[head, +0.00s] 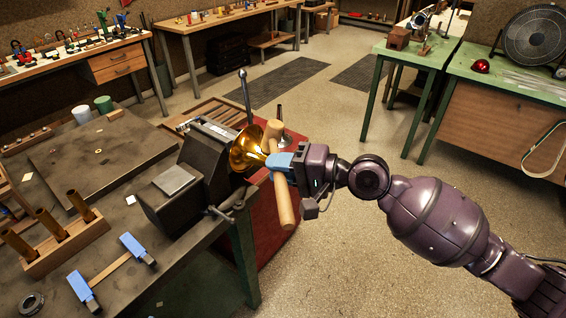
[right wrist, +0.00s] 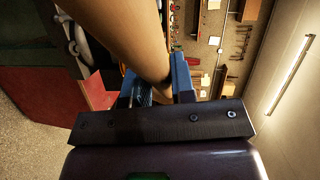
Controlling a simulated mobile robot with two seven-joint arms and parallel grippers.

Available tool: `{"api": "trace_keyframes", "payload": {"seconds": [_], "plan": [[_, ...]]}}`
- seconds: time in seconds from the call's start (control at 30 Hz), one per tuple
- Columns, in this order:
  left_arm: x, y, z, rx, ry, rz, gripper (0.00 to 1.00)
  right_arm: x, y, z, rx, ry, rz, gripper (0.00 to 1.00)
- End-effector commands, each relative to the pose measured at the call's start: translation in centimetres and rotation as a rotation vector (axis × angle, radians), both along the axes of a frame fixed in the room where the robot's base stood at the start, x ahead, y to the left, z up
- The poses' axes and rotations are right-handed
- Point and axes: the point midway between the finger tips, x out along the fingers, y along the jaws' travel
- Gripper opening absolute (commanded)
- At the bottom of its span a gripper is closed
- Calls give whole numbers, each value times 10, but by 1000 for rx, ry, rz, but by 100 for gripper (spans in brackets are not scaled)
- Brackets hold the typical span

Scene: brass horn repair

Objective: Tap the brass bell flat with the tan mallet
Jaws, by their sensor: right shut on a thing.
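The brass bell (head: 245,151) is a shiny gold flare beside the dark vise block (head: 196,160) at the bench's right end. My right gripper (head: 282,162), with blue fingers, is shut on the tan mallet (head: 284,206), just right of the bell. The mallet is a pale wooden piece crossing the fingers, running up and down in the head view. The mallet also fills the top of the right wrist view (right wrist: 125,35), between the blue fingers. I cannot tell whether it touches the bell. My left gripper is not in view.
The dark workbench (head: 130,185) holds a wooden rack (head: 65,245) of brass tubes and a blue-ended tool (head: 108,270). A red cabinet (head: 272,225) stands below the mallet. Green tables (head: 405,58) are at the right. Open floor (head: 340,150) lies between.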

Motion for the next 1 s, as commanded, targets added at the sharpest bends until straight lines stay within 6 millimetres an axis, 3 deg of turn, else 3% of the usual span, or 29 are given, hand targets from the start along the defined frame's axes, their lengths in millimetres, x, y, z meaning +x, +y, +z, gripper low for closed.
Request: {"api": "trace_keyframes", "payload": {"seconds": [0.07, 0.23, 0.7, 1.0], "plan": [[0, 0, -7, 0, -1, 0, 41, 0, 3, -9, 3, -2, 0, 0], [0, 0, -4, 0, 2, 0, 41, 0, 2, -6, 1, -1, 0, 0], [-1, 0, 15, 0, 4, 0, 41, 1, -6, 23, 1, -3, 1, 0], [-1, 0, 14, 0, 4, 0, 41, 1, -6, 23, 1, -4, 0, 0]]}}
